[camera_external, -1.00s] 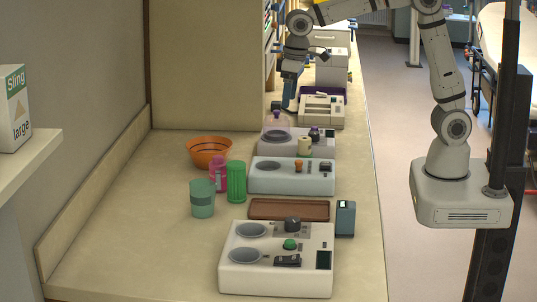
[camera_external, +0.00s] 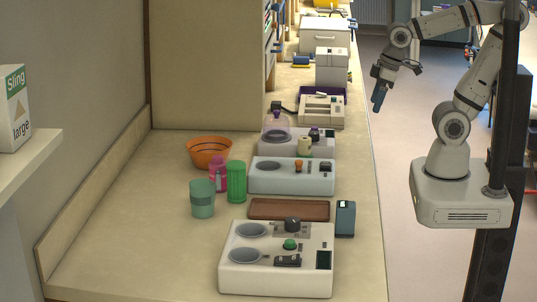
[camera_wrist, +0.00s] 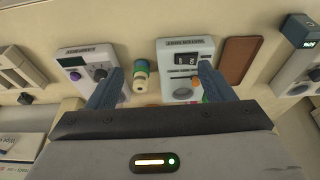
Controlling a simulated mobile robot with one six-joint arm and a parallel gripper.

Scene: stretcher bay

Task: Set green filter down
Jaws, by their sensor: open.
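No single piece is clearly marked as the green filter. A small upright cylinder (camera_external: 304,147) stands by the device with the purple knob. A green ribbed cup (camera_external: 236,181) and a teal-green cup (camera_external: 202,198) stand on the counter at the left. My gripper (camera_external: 379,103) is open and empty, raised near the counter's right edge. Its two blue fingers (camera_wrist: 159,85) are spread apart in the wrist view, with no object held between them.
A brown tray (camera_external: 289,209), a teal box (camera_external: 345,218), a pink cup (camera_external: 219,174) and an orange bowl (camera_external: 209,151) stand nearby. The counter's front left is clear.

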